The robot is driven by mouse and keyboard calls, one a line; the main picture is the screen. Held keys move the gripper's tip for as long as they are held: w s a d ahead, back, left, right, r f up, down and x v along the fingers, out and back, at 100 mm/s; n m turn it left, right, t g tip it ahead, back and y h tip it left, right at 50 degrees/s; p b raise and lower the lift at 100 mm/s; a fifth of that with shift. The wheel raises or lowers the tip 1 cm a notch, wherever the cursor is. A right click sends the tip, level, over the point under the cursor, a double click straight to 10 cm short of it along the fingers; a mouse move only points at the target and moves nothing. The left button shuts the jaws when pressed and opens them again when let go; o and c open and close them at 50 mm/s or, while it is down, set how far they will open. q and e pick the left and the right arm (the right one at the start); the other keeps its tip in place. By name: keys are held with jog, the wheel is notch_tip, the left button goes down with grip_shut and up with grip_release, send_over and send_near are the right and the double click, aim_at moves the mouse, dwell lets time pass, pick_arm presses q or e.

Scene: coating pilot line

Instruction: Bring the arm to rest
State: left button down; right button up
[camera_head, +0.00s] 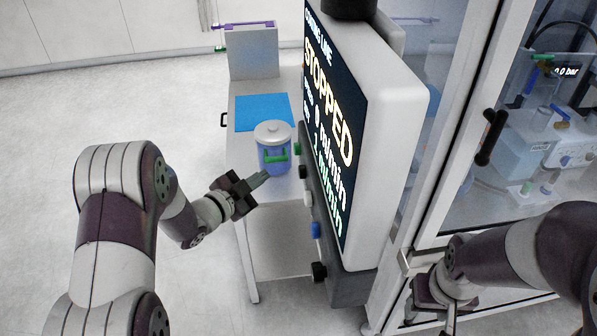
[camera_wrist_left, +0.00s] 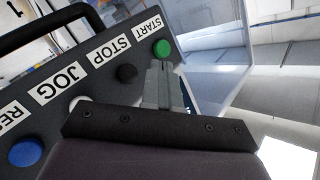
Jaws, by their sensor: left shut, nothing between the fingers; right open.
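My left gripper (camera_head: 260,180) is shut and empty, in front of the table and left of the control panel (camera_head: 400,110). In the left wrist view its closed fingers (camera_wrist_left: 160,75) point toward the green START button (camera_wrist_left: 161,48); I cannot tell whether they touch it. The black STOP button (camera_wrist_left: 127,73) and blue button (camera_wrist_left: 25,152) also show there. The panel screen (camera_head: 330,120) reads STOPPED and 0 m/min. My right gripper (camera_head: 440,300) is open at the lower right, in front of the glass cabinet, partly hidden by its own arm.
A blue lidded pot (camera_head: 273,158) with green clasp stands on the white table (camera_head: 240,150), close behind the left gripper. A blue mat (camera_head: 262,112) lies behind it. The glass cabinet (camera_head: 480,150) with a black handle (camera_head: 488,137) stands right. The floor at left is clear.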

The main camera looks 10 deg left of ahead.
dwell(0.7)
pick_arm(q)
jog(key=s+a+f+n+g+y+b, duration=0.2)
jog(key=s+a+f+n+g+y, duration=0.25)
jog(key=f, duration=0.25)
jog(key=s+a+f+n+g+y+b, duration=0.2)
jog(key=s+a+f+n+g+y, duration=0.1)
jog(key=s+f+n+g+y, duration=0.25)
jog(key=s+d+f+n+g+h+b, duration=0.1)
jog(key=s+d+b, duration=0.2)
jog(key=s, duration=0.4)
jog(key=s+d+f+n+g+h+b, duration=0.1)
jog(key=s+d+n+g+b, duration=0.1)
jog(key=s+d+b, duration=0.2)
jog(key=s, duration=0.3)
jog(key=shift+s+f, duration=0.25)
jog(key=shift+s, duration=0.05)
jog(key=shift+s, duration=0.1)
